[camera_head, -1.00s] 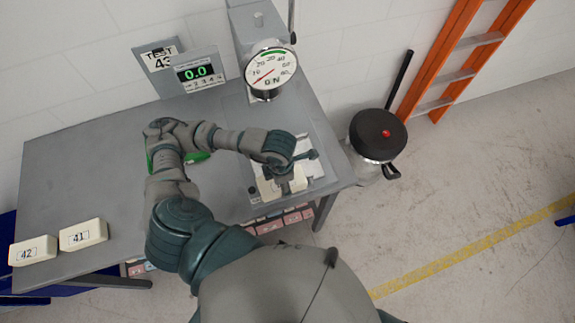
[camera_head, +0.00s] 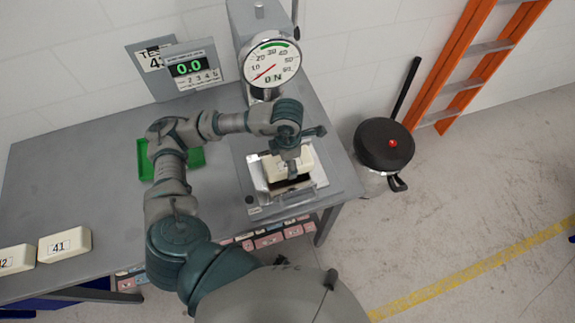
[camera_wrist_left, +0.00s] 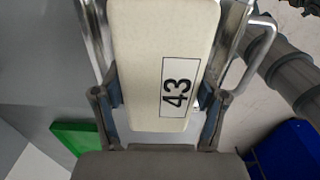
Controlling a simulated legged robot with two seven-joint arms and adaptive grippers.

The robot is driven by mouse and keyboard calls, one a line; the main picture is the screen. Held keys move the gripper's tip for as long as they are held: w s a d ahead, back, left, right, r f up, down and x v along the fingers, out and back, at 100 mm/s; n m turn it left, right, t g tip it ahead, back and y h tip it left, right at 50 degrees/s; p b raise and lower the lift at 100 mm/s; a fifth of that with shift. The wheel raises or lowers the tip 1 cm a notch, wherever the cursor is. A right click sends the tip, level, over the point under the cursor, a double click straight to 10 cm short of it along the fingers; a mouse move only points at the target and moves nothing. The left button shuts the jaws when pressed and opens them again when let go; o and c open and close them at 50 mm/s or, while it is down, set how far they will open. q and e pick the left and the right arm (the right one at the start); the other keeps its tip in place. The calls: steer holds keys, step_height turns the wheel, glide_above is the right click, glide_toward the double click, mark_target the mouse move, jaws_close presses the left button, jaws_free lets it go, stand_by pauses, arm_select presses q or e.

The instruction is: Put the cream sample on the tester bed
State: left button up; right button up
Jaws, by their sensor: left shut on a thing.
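The cream sample (camera_wrist_left: 150,60), labelled 43, lies between the two fingers of my left gripper (camera_wrist_left: 157,112) in the left wrist view. In the head view the cream sample (camera_head: 307,158) is at the tester, partly hidden by my left gripper (camera_head: 290,168), which is shut on it. The tester bed (camera_head: 318,190) is a pale metal plate under and around the sample. A dark gap shows below the sample's near edge; whether it touches the bed I cannot tell. My right gripper is not in view.
The tester's dial (camera_head: 272,64) stands behind the bed, beside a display (camera_head: 193,70) reading 0.0. A green tray (camera_head: 196,157) lies left of the bed. Cream blocks 41 (camera_head: 64,244) and 42 (camera_head: 14,260) lie at the left. A black-lidded bin (camera_head: 384,145) stands right of the table.

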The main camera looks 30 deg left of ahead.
arm_select(q)
steer(key=f, duration=0.3)
steer(key=shift+a, duration=0.2)
steer(key=o, duration=0.8)
steer(key=shift+d, duration=0.1)
steer(key=shift+r, duration=0.1)
